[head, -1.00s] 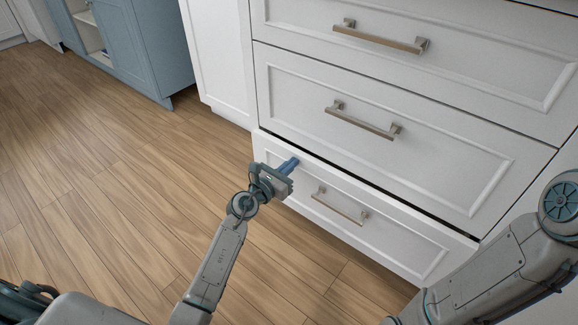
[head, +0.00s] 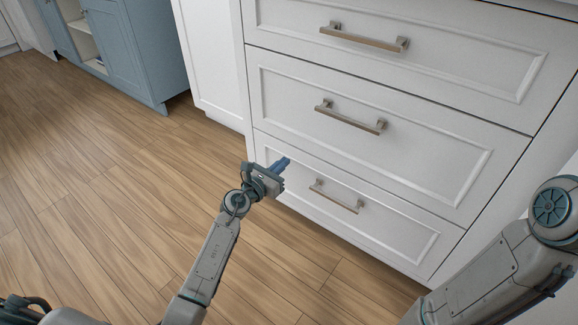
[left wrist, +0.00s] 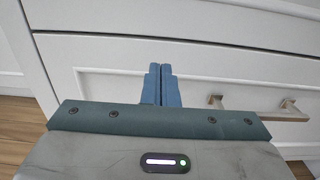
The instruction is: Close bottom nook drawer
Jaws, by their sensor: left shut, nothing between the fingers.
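The bottom drawer (head: 385,222) of the white cabinet sits flush with the drawers above it, with only a thin seam along its top edge. Its metal bar handle (head: 336,197) is to the right of my left gripper (head: 283,163). My left gripper is shut and empty, its blue fingertips at the left part of the drawer front. In the left wrist view the blue fingers (left wrist: 161,86) are together in front of the white drawer face, with the handle (left wrist: 262,110) to their right. Whether the tips touch the front is hard to tell. My right gripper is out of view.
The middle drawer (head: 400,150) and top drawer (head: 450,60) look shut, each with a bar handle. A blue-grey cabinet (head: 135,50) with an open compartment stands at the back left. The wooden floor (head: 100,180) on the left is clear.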

